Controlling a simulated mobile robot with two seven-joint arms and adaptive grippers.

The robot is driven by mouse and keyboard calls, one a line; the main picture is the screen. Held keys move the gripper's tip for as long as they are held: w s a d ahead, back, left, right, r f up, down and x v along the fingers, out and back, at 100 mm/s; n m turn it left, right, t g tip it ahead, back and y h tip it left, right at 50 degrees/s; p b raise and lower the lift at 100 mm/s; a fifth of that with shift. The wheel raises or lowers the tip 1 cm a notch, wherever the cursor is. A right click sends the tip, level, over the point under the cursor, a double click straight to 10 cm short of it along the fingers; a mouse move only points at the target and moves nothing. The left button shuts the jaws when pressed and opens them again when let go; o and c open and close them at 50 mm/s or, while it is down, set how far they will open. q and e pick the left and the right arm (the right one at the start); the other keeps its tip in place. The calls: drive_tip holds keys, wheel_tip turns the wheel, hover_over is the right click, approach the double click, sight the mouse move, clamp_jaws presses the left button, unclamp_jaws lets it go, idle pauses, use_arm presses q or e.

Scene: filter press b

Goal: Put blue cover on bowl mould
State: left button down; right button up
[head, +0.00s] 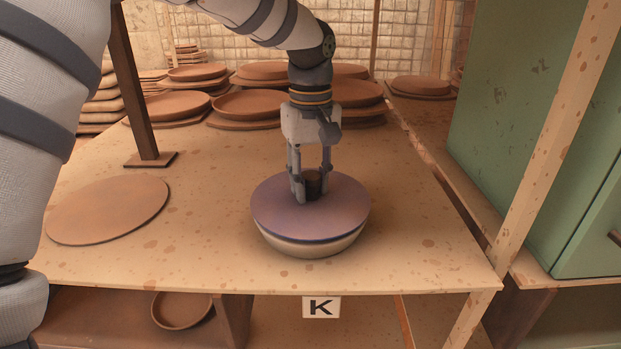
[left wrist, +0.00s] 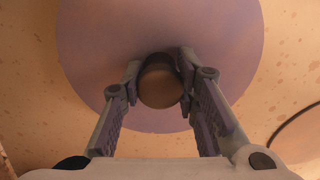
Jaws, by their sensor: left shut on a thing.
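The blue cover (head: 345,205) is a round purplish-blue disc with a dark knob (head: 313,182) in its middle. It lies on top of the pale bowl mould (head: 318,248), near the front of the table, and looks about level. My left gripper (head: 312,188) comes down from above and is shut on the knob. In the left wrist view, the two fingers stand on either side of the round knob (left wrist: 160,85), with the cover (left wrist: 95,45) spread behind it. The cover hides the inside of the mould. I cannot tell whether it is fully seated. My right gripper is not in view.
A flat round clay disc (head: 108,210) lies on the table (head: 210,262) at left. Stacked clay plates (head: 250,103) fill the back. A wooden post (head: 135,90) stands back left. A green cabinet (head: 530,120) is at right.

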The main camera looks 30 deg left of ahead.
sight(311, 175)
use_arm(q)
drive_tip(key=shift+f, duration=0.45)
drive_tip(key=c, duration=1.2)
unclamp_jaws()
wheel_tip(311, 175, up, 13)
drive_tip(key=shift+r, duration=0.1)
